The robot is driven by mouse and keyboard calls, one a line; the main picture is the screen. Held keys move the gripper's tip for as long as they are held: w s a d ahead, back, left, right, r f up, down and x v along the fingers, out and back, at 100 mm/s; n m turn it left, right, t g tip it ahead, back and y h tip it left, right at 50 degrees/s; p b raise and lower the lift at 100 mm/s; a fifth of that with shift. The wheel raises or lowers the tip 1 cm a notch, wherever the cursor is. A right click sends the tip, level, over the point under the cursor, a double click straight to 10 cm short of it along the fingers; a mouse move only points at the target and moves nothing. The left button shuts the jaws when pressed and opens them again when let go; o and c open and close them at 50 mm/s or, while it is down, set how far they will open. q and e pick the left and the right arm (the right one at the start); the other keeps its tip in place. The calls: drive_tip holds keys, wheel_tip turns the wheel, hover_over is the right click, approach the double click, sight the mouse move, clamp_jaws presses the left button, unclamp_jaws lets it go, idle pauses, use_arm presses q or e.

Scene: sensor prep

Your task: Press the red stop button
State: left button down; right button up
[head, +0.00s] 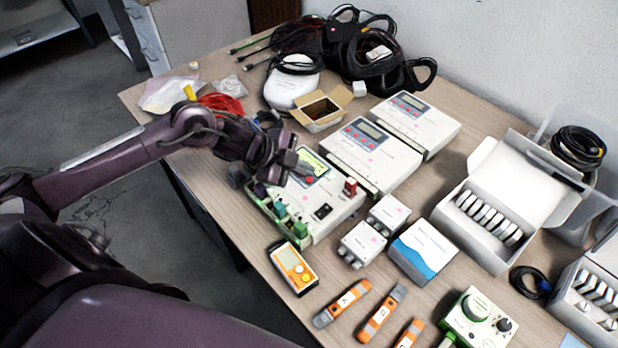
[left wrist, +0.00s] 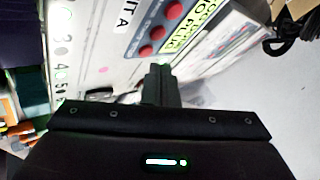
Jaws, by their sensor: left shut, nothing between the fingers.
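A white control unit (head: 335,205) with a lit green-yellow display and green connectors stands at the table's near left edge. A red button (head: 309,180) shows on its top beside the display. My left gripper (head: 300,170) is shut and empty, just over this panel, and partly hides it. In the left wrist view, the shut fingertips (left wrist: 160,75) point at the panel below a row of red buttons (left wrist: 158,33) beside the yellow display (left wrist: 197,25). I cannot tell which of these is the stop button, or whether the fingers touch the panel. My right gripper is not in view.
A red switch (head: 350,187) stands up at the unit's right side. Two similar white units (head: 385,165) (head: 430,125) stand behind. An open cardboard box (head: 320,110) and black cables (head: 350,50) lie further back. An orange handheld meter (head: 292,267) lies in front.

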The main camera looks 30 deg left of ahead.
use_arm(q)
drive_tip(key=shift+f, duration=0.35)
drive_tip(key=shift+f, duration=0.4)
idle(0.5)
drive_tip(key=shift+r, duration=0.1)
drive_tip(key=shift+r+p, duration=0.65)
drive_tip(key=shift+r, duration=0.05)
wheel_tip(320, 180, up, 5)
drive_tip(key=p, duration=0.5)
drive_tip(key=shift+r, duration=0.1)
idle(0.4)
idle(0.5)
